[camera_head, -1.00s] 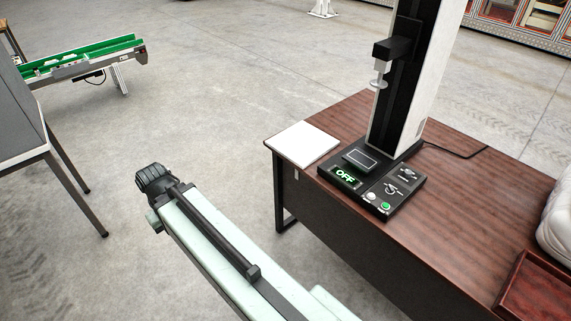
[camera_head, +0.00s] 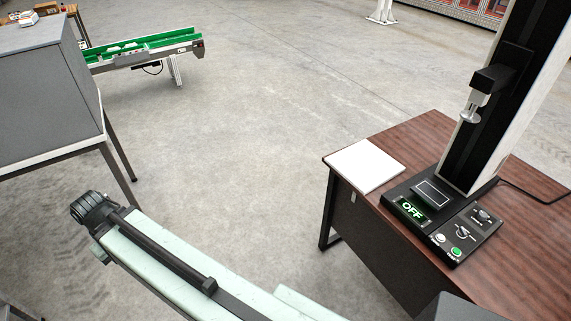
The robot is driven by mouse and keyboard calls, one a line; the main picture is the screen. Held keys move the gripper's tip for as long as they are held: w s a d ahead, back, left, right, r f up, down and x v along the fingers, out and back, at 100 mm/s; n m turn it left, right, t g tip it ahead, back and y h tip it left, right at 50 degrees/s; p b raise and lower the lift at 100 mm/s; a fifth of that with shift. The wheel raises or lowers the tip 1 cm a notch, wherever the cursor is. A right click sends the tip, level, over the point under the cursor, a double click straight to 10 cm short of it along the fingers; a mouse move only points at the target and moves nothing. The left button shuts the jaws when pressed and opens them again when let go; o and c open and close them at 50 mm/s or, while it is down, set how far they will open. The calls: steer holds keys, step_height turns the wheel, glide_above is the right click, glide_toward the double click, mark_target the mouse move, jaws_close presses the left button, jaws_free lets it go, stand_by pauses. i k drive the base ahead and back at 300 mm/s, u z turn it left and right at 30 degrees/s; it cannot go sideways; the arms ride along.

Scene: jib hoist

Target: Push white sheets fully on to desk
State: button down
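The white sheets (camera_head: 364,167) lie as a flat stack on the near left corner of the brown wooden desk (camera_head: 412,135). Their left and front edges run along the desk's edges; I cannot tell how far they stick out. The back part lies on the desk top, to the left of the testing machine. My pale green arm (camera_head: 175,262) crosses the lower left, with a black ribbed joint (camera_head: 90,212) at its far end. This part of the arm is apart from the sheets and the desk. My gripper's fingers do not show.
The black testing machine (camera_head: 440,215) stands right beside the sheets, its display reading OFF. A grey cabinet (camera_head: 45,105) on a legged table stands at the left. A green conveyor (camera_head: 145,47) is behind it. Open floor lies between the cabinet and the desk.

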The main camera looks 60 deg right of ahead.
mark_target(365, 167)
steer(key=u, duration=0.5)
steer(key=i, duration=1.3)
steer(key=u, duration=0.1)
